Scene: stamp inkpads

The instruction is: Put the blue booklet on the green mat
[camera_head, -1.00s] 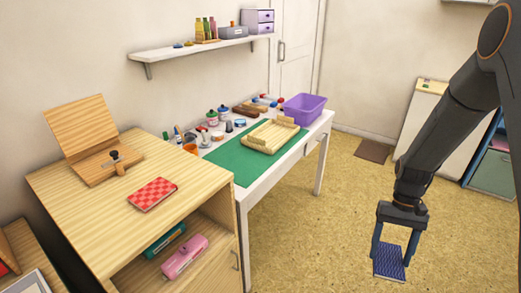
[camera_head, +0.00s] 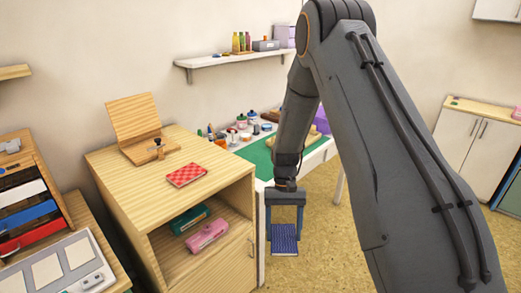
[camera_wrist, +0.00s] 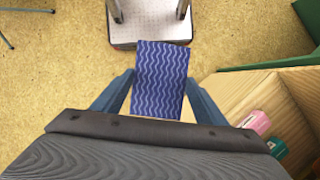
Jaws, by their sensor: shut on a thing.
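The blue booklet (camera_head: 284,239) has a pale wavy pattern and hangs below my gripper (camera_head: 285,222). My gripper is shut on it, one finger on each side. In the wrist view the blue booklet (camera_wrist: 160,72) sits between the fingers of my gripper (camera_wrist: 160,88), above the floor. The green mat (camera_head: 257,157) lies on the white table behind my arm, which hides part of it. The booklet is in front of the table and apart from the mat.
A wooden cabinet (camera_head: 150,208) with a red checked booklet (camera_head: 187,175) on top stands left of my gripper. Its open shelf holds a pink item (camera_head: 207,235) and a teal item (camera_head: 190,219). Jars and a wooden tray stand on the table.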

